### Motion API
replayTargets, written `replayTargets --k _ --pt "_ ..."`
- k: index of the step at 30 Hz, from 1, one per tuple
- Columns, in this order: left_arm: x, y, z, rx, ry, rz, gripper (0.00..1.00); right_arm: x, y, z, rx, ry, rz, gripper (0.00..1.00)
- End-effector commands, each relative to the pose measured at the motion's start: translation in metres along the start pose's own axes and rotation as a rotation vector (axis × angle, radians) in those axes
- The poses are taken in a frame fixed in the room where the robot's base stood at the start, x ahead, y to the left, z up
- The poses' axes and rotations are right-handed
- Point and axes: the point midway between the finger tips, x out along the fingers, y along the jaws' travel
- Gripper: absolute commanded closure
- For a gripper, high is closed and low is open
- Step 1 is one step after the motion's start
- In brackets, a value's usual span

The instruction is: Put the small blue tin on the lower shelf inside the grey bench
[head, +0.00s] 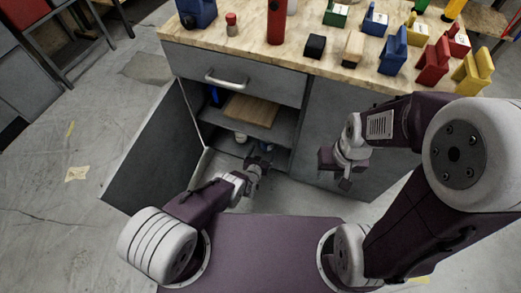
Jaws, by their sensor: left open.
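The grey bench (345,130) stands ahead with its left door (150,150) swung open. Inside are an upper shelf (270,132) and a lower compartment below it. A blue object (216,96) sits at the left of the upper shelf, partly in shadow; I cannot tell if it is the small blue tin. My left gripper (260,161) is open at the mouth of the lower compartment. A small bluish item (266,147) shows right by its fingers, too small to identify; I see nothing clearly held. My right gripper (334,172) hangs before the bench's right front, its jaw opening unclear.
A wooden board (250,110) lies on the upper shelf. A small whitish jar (241,137) stands in the lower compartment. A closed drawer (235,75) is above. The worktop (300,62) carries a black block (315,46), a red bottle (276,22) and several coloured holders.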

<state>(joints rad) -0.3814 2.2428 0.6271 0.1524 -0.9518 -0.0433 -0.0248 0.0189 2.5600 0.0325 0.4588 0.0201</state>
Motion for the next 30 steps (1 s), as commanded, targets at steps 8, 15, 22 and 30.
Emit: replayTargets --k 8,15,22,30 --pt "-0.035 0.0 -0.003 0.0 0.0 0.0 0.13 -0.042 -0.001 -0.004 0.0 0.0 0.0 0.66" --pt "-0.037 0.0 0.0 0.0 0.001 0.0 0.13 -0.041 -0.001 -0.004 0.0 0.0 0.0 0.66" --pt "-0.026 -0.003 -0.006 -0.003 -0.056 -0.007 0.13 -0.041 -0.001 -0.004 0.0 0.0 0.0 0.66" --pt "-0.046 -0.038 -0.051 -0.042 -0.532 -0.058 0.13 -0.041 -0.001 -0.004 0.0 0.0 0.0 0.66"
